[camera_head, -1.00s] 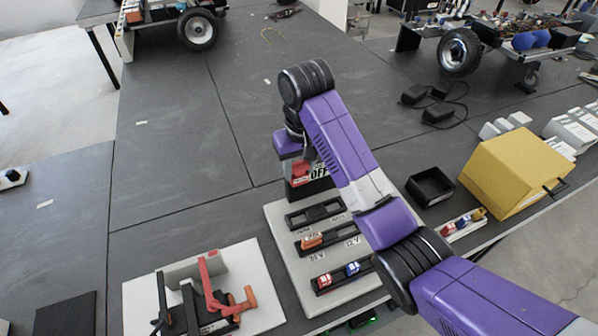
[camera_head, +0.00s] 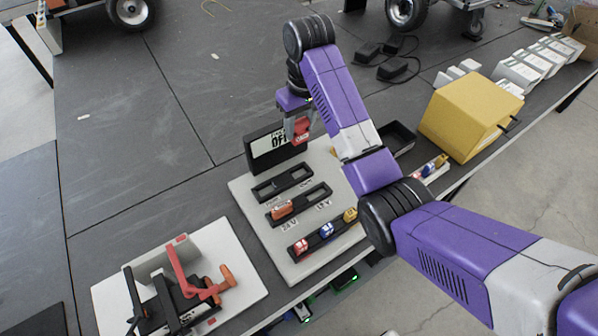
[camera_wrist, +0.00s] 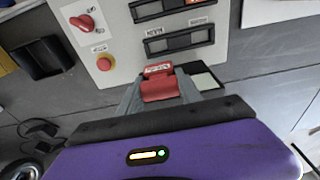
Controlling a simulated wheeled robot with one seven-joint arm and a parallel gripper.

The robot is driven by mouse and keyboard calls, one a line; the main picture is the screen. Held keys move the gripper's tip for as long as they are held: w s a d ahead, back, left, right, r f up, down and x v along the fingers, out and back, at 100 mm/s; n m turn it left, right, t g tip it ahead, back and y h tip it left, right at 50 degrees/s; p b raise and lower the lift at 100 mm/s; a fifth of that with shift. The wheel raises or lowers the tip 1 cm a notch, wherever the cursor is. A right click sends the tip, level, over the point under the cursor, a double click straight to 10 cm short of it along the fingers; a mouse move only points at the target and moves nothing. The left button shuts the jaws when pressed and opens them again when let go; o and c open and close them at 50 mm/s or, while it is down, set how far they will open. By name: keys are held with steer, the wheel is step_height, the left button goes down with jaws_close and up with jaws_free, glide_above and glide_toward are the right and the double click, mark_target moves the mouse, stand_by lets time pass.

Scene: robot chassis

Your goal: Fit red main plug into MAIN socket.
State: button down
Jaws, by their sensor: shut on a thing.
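My gripper (camera_head: 300,132) is shut on the red main plug (camera_wrist: 160,85), which sits between its fingertips in the wrist view. In the head view the red plug (camera_head: 301,128) hangs in front of the OFF display, apart from the sockets. The light socket board (camera_head: 245,203) lies below. Its far black socket strip (camera_head: 265,193) looks empty; it also shows just beyond the plug in the wrist view (camera_wrist: 180,40). The socket labels are too small to read surely, so I cannot tell which is MAIN.
An orange plug (camera_head: 282,210) sits in the middle strip. Red (camera_head: 301,246), blue (camera_head: 326,230) and yellow (camera_head: 350,215) plugs fill the near strip. A red knob (camera_wrist: 82,22) and button (camera_wrist: 104,63) are on the board. A clamp fixture (camera_head: 185,280) stands left, a yellow box (camera_head: 470,125) right.

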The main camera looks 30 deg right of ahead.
mark_target(302, 141)
step_height(302, 141, down, 16)
steer(key=shift+r, duration=0.25)
steer(key=shift+f, duration=0.2)
steer(key=c, duration=0.8)
jaws_free()
steer(key=r, duration=0.4)
steer(key=s+r, duration=0.1)
steer(key=r, duration=0.3)
steer(key=r+b, duration=0.1)
steer(key=r, duration=0.3)
steer(key=shift+s+r, duration=0.15)
steer(key=shift+s, duration=0.05)
